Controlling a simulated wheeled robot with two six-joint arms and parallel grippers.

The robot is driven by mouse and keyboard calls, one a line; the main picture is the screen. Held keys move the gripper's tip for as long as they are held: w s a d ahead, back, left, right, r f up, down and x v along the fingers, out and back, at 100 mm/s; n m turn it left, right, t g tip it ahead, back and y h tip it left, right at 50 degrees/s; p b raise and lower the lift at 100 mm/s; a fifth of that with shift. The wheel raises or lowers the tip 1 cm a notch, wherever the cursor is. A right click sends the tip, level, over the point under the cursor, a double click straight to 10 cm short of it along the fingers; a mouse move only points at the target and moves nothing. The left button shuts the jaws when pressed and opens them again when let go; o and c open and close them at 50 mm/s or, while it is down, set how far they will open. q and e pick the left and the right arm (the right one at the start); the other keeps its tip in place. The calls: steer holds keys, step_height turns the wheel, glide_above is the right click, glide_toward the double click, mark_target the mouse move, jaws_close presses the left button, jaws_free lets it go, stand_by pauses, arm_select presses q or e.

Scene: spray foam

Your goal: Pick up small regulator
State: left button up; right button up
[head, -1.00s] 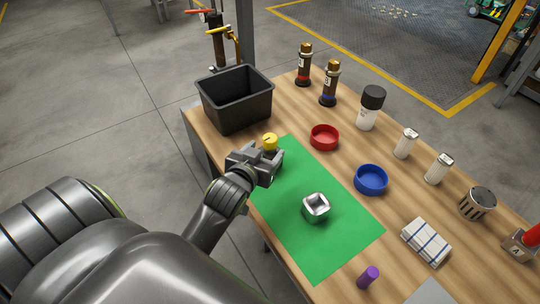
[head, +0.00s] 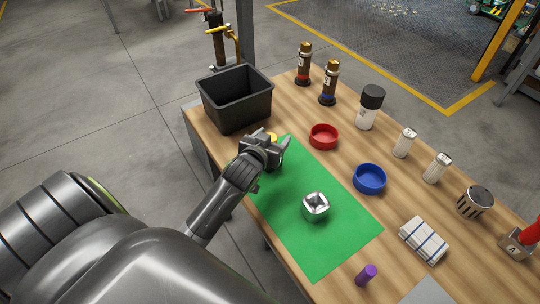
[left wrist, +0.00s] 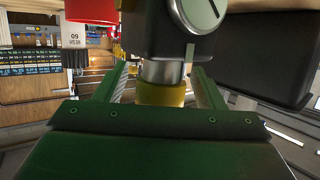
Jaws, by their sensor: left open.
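The small regulator shows in the head view as a bit of yellow (head: 272,137), mostly hidden behind my left gripper (head: 277,147). In the left wrist view the regulator (left wrist: 162,94) has a yellow part, a silver neck, a dark body and a round dial (left wrist: 198,12). My left gripper (left wrist: 161,80) is open. Its two fingers stand on either side of the yellow part and silver neck, with gaps visible. I cannot tell how deep the regulator sits between them. My right gripper is not in view.
A black bin (head: 236,108) stands close behind the gripper. A red dish (head: 323,138), a blue dish (head: 369,180) and several bottles stand to the right. The mat's near end is clear.

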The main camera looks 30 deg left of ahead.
arm_select(q)
steer(key=shift+c, duration=0.4)
jaws_close()
